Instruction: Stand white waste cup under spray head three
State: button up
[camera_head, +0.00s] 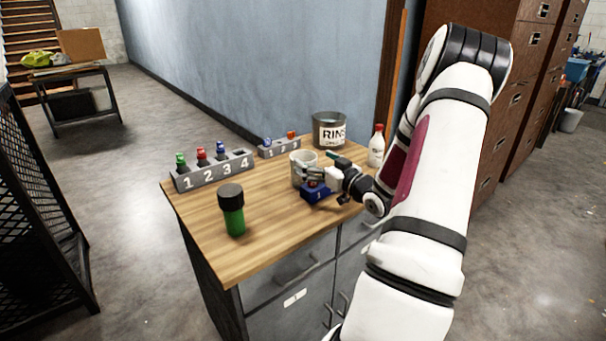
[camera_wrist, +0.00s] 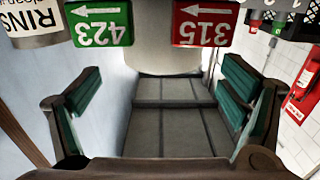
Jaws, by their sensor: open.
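A white cup (camera_head: 301,167) stands on the wooden bench, just left of my gripper (camera_head: 324,172). In the wrist view, my gripper (camera_wrist: 160,115) is open, with its teal pads wide apart. A pale rounded shape shows beyond the pads, but I cannot tell if it is the cup. A grey rack (camera_head: 213,172) numbered 1 to 4 stands at the bench's back left. Green, red and blue pieces stand at positions 1, 2 and 3. I cannot tell which part is spray head three. My gripper partly hides the cup's right side.
A blue block (camera_head: 314,193) is in front of the cup. A green bottle (camera_head: 232,212) with a black cap stands at front left. A smaller rack (camera_head: 279,148), a rinse can (camera_head: 328,131) and a red-capped white bottle (camera_head: 376,148) stand behind. The front-middle bench is clear.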

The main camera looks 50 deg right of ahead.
aim_at(295, 152)
jog(key=x, duration=0.5)
jog(key=shift+w+a+f, duration=0.1)
jog(key=shift+a+f, duration=0.05)
jog(key=shift+f, duration=0.2)
jog(key=c, duration=1.4)
jog(key=shift+o, duration=0.2)
jog(key=shift+r, duration=0.1)
